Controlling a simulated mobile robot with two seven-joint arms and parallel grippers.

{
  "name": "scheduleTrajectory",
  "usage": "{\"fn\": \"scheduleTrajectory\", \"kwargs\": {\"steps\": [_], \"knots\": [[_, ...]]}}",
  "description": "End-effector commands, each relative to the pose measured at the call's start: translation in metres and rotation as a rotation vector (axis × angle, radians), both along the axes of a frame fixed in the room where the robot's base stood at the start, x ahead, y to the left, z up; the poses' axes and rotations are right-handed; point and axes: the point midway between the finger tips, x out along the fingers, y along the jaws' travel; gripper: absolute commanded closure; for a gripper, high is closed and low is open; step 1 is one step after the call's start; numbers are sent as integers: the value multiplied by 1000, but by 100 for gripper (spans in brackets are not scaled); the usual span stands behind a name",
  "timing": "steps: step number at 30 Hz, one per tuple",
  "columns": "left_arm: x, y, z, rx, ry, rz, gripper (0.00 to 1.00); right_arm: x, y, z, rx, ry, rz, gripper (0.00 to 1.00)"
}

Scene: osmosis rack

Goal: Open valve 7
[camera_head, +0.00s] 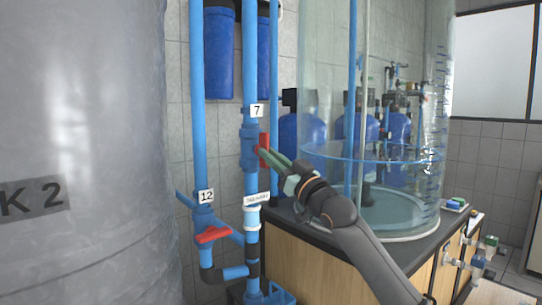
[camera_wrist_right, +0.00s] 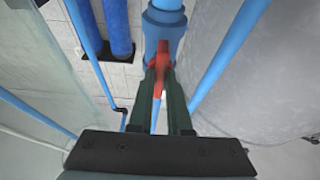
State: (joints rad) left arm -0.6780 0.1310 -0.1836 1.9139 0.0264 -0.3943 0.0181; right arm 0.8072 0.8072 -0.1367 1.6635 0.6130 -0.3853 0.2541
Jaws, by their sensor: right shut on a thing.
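Valve 7 is on the middle vertical blue pipe, below a white tag (camera_head: 257,110) marked 7. Its red handle (camera_head: 264,149) stands upright, in line with the pipe. My right gripper (camera_head: 268,155) reaches in from the lower right and is shut on the red handle. In the right wrist view, the red handle (camera_wrist_right: 161,60) sits between the two dark green fingers (camera_wrist_right: 161,80), below the blue valve body (camera_wrist_right: 163,32). The fingers hide part of the handle. My left gripper is in neither view.
A large grey tank (camera_head: 80,150) fills the left side. A red valve handle (camera_head: 213,234), turned across its pipe, sits below the tag (camera_head: 206,196) marked 12. A clear cylinder (camera_head: 400,190) with water stands on the wooden cabinet (camera_head: 310,262) at right.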

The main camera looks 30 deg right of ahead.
Motion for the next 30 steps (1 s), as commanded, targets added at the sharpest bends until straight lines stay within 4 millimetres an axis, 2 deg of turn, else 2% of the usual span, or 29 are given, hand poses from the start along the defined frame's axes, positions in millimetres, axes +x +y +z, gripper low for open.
{"fn": "scheduleTrajectory", "kwargs": {"steps": [5, 6, 14, 23, 26, 30], "knots": [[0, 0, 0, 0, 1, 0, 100, 0, 0, 0, -4, 0, -3, 100], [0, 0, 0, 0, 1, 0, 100, 0, 0, 0, -4, 0, -3, 83], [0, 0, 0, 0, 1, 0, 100, 0, 0, 0, -2, 0, -2, 54], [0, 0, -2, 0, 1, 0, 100, -2, 0, -2, -1, 0, -2, 54], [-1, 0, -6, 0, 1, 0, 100, -9, -1, -6, -3, 0, -1, 54], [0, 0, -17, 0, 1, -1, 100, -30, -2, -18, -5, 2, -2, 54]]}}
